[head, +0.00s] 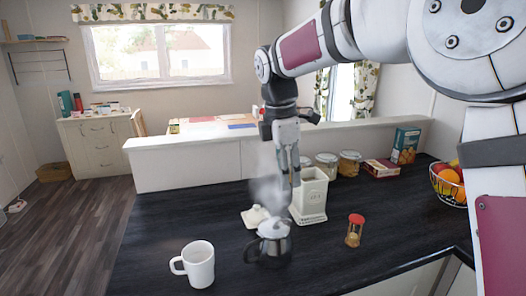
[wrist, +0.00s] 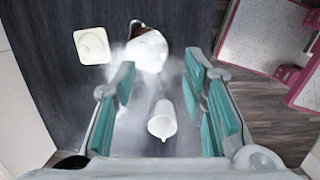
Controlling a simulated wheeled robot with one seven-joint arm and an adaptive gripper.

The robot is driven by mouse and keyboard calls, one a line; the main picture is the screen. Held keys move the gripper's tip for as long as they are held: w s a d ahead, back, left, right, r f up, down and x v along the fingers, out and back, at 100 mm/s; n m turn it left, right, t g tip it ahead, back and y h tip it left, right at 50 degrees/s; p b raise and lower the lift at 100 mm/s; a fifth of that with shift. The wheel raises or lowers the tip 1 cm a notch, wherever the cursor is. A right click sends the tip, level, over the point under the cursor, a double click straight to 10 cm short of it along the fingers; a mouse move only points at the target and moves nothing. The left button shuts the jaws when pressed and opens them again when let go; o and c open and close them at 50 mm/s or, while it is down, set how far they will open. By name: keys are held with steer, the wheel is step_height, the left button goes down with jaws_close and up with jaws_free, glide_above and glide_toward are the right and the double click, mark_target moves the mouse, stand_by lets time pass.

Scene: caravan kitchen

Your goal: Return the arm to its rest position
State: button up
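My gripper (head: 290,182) hangs fingers down over the black counter, near the open white canister (head: 310,192). In the wrist view my gripper (wrist: 160,74) has its teal-padded fingers apart, with no object clearly held. A small white vessel (wrist: 162,122) shows between the fingers, below them; I cannot tell which one it is. My arm reaches in from the upper right of the head view, bent downward at the wrist. Steam partly veils the fingers.
A steaming metal pot (head: 273,243), a white mug (head: 198,265), a cream lid (head: 256,217) and a red-capped jar (head: 355,231) stand on the counter (head: 150,232). Glass jars (head: 327,164), boxes (head: 405,145) and a fruit basket (head: 448,184) line the back and right.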

steer(key=s+d+r+m+t, duration=0.1)
steer(key=s+d+r+m, duration=0.4)
steer(key=s, duration=0.4)
steer(key=s+d+f+m+t, duration=0.1)
steer(key=s+d+f+m, duration=0.1)
steer(key=s+m, duration=0.3)
steer(key=s+d+f+m+t+y, duration=0.1)
steer(key=s+d+f+m, duration=0.1)
steer(key=s+m, duration=0.3)
steer(key=s+d+f+m, duration=0.2)
steer(key=s+d+m, duration=0.2)
steer(key=s, duration=0.7)
steer(key=shift+s+d+f+m+t, duration=0.25)
steer(key=shift+s+f+m+t, duration=0.15)
steer(key=shift+m, duration=0.5)
